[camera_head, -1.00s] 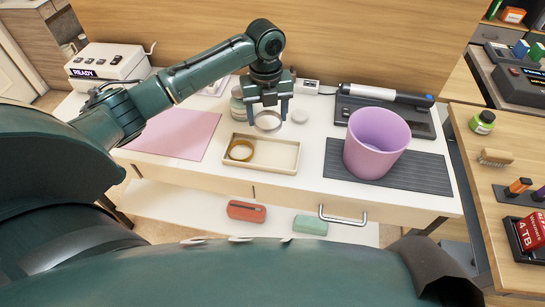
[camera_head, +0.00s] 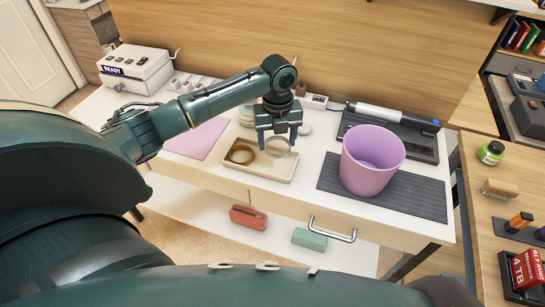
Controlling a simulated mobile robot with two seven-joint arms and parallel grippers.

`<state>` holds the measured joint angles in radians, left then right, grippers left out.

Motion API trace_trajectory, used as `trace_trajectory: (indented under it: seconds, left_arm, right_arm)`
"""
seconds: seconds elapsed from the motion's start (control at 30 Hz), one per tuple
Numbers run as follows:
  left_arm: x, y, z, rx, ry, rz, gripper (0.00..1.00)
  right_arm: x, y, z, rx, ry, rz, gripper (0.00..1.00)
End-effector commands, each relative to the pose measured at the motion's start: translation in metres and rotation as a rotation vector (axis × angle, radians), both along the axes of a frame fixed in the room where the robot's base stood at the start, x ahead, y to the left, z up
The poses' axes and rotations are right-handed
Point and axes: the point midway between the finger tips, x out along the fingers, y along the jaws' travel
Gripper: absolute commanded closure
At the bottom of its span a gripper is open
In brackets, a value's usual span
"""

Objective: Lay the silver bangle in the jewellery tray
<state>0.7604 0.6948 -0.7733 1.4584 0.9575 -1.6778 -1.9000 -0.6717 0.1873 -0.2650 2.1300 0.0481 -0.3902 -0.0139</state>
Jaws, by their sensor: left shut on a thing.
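The silver bangle (camera_head: 278,155) is a thin pale ring. It hangs between the fingers of my left gripper (camera_head: 278,142), which is shut on it. The jewellery tray (camera_head: 262,173) is a shallow cream tray on the white desk. A gold bangle (camera_head: 241,162) lies in its left part. My left gripper holds the silver bangle over the right rear part of the tray; I cannot tell whether it touches the tray floor. My right gripper is not in view.
A pink tumbler-shaped bin (camera_head: 370,165) stands on the dark ribbed mat (camera_head: 425,195) right of the tray. A pink mat (camera_head: 198,138) lies to the left. A white roll on a dark device (camera_head: 398,117) lies behind the bin. Bare desk separates tray and mat.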

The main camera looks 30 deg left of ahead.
Motion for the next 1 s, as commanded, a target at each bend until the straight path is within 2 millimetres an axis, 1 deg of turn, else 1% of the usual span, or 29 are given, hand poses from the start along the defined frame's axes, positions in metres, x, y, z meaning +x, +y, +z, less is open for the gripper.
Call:
trace_trajectory:
  seconds: [0.03, 0.1, 0.27, 0.5, 0.9, 0.93, 1.0]
  left_arm:
    - [-0.001, 0.0, -0.01, 0.0, 0.003, 0.001, 0.6]
    - [0.0, 0.0, -0.02, -0.001, 0.001, 0.0, 0.6]
    - [0.0, -0.001, -0.031, -0.001, -0.001, -0.001, 0.6]
    - [0.0, -0.001, -0.062, -0.001, 0.001, 0.0, 0.6]
    - [0.0, 0.0, -0.069, 0.0, -0.001, -0.001, 0.6]
    - [0.0, 0.0, -0.068, 0.0, -0.003, -0.001, 0.35]
    - [0.0, 0.0, -0.068, 0.001, -0.002, -0.001, 0.3]
  right_arm:
    - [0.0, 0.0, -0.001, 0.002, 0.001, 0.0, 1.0]
    - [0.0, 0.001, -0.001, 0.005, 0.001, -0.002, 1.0]
    - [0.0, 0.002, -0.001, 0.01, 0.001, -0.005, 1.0]
    - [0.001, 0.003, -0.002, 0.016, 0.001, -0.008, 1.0]
    - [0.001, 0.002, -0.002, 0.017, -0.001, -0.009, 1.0]
    - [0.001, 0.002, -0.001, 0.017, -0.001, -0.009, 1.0]
    - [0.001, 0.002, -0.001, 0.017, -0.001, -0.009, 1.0]
